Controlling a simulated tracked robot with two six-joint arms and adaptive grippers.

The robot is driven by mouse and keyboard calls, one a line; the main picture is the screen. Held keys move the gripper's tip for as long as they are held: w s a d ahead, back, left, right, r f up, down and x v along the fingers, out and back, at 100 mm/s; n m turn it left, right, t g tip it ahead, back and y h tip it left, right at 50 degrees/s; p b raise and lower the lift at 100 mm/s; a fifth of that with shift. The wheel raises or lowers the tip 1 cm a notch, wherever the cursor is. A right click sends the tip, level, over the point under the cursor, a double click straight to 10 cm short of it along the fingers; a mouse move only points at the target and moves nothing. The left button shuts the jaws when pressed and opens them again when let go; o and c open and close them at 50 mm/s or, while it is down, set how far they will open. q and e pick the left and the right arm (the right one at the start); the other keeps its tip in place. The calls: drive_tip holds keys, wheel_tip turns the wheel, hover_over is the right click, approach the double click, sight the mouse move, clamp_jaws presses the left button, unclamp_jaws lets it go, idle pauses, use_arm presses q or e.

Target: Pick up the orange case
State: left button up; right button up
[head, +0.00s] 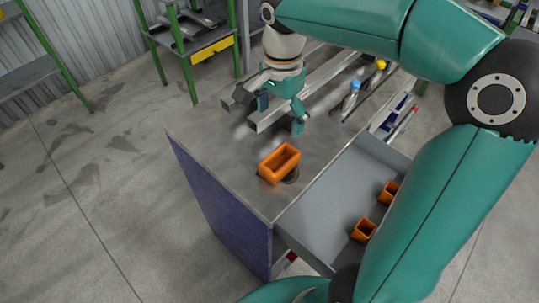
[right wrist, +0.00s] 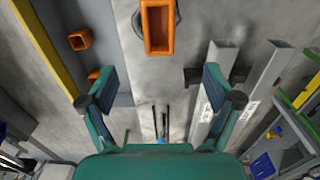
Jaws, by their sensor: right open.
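An orange case (head: 280,163), an open-topped rectangular box, sits on the grey table top (head: 219,160) near its front corner, partly over a dark round patch. It also shows at the top of the right wrist view (right wrist: 157,27). My right gripper (head: 270,108) is over the table, farther back than the case and apart from it. In the right wrist view its two fingers (right wrist: 160,78) are spread wide with nothing between them. My left gripper is not in view.
Two smaller orange boxes (head: 363,230) (head: 389,193) lie in a lower grey tray (head: 325,215) beside the table top. Long metal profiles (head: 325,93) lie behind the case, near my right gripper. Bottles with blue (head: 354,86) and yellow (head: 381,64) tops stand farther back.

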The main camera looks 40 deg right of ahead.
approach(278, 161)
drive_tip(key=shift+s+a+f, duration=0.45)
drive_tip(key=shift+s+a, duration=0.2)
drive_tip(key=shift+a, duration=0.1)
drive_tip(key=shift+s+f+p, duration=0.15)
drive_tip(key=shift+f+p, duration=0.4)
drive_tip(key=shift+f, duration=2.6)
drive_tip(key=shift+c, duration=0.3)
drive_tip(key=c, duration=1.3)
drive_tip(key=shift+o, duration=0.2)
drive_tip(key=shift+r, duration=0.2)
